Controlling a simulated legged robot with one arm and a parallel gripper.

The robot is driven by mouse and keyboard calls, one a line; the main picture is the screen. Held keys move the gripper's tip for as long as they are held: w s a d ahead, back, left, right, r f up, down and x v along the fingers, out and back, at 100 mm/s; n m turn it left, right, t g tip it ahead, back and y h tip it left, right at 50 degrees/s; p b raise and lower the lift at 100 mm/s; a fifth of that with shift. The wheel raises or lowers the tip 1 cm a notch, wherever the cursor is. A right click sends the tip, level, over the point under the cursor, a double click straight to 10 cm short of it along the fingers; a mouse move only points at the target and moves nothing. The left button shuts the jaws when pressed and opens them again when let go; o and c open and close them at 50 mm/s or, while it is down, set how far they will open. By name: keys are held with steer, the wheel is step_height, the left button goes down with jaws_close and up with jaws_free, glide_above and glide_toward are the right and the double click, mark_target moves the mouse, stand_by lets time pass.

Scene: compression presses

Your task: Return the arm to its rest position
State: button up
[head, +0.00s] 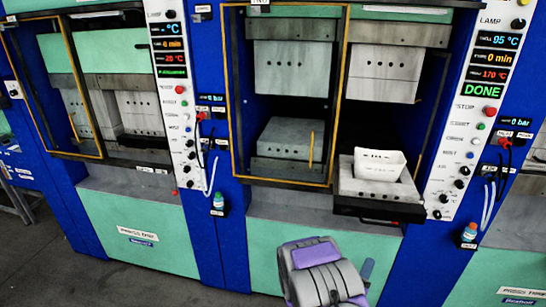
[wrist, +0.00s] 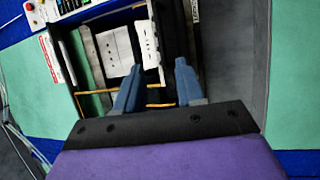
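My purple and grey arm (head: 318,272) shows at the bottom middle of the head view, in front of the light green lower panel of the middle press. In the wrist view my gripper (wrist: 158,75) has two blue fingers standing apart with nothing between them, so it is open and empty. The fingers point toward a press opening with pale blocks (wrist: 115,55) behind them. In the head view the fingers are mostly hidden by the arm; a blue-grey piece beside it may be one of them.
The middle press has a yellow-edged door frame (head: 235,100) and a slid-out lower platen (head: 375,205) carrying a white tub (head: 380,164). Its display (head: 482,91) reads DONE. Another press (head: 120,110) stands at left. Dark floor (head: 40,270) is clear at lower left.

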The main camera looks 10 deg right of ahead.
steer(key=w+a+f+m+g+y+b, duration=0.3)
steer(key=w+a+f+m+g+y, duration=0.15)
steer(key=a+m+y, duration=0.35)
steer(key=s+a+r+g+y+b, duration=0.1)
steer(key=s+a+r+y, duration=0.15)
steer(key=a, duration=0.45)
steer(key=s+a+r+g+y+b, duration=0.1)
steer(key=s+a+g+y, duration=0.15)
steer(key=a, duration=0.35)
steer(key=s+a+r+g+y+b, duration=0.1)
steer(key=s+a+r+g, duration=0.15)
steer(key=s, duration=0.55)
steer(key=s+a+r+g+y+b, duration=0.1)
steer(key=s+a+r, duration=0.25)
steer(key=s, duration=0.45)
steer(key=s+d+r+g+b, duration=0.1)
steer(key=s+r+g+b, duration=0.1)
steer(key=s, duration=1.4)
steer(key=shift+d+r+g+h, duration=0.15)
steer(key=shift+r+g+h, duration=0.25)
steer(key=shift+g, duration=0.65)
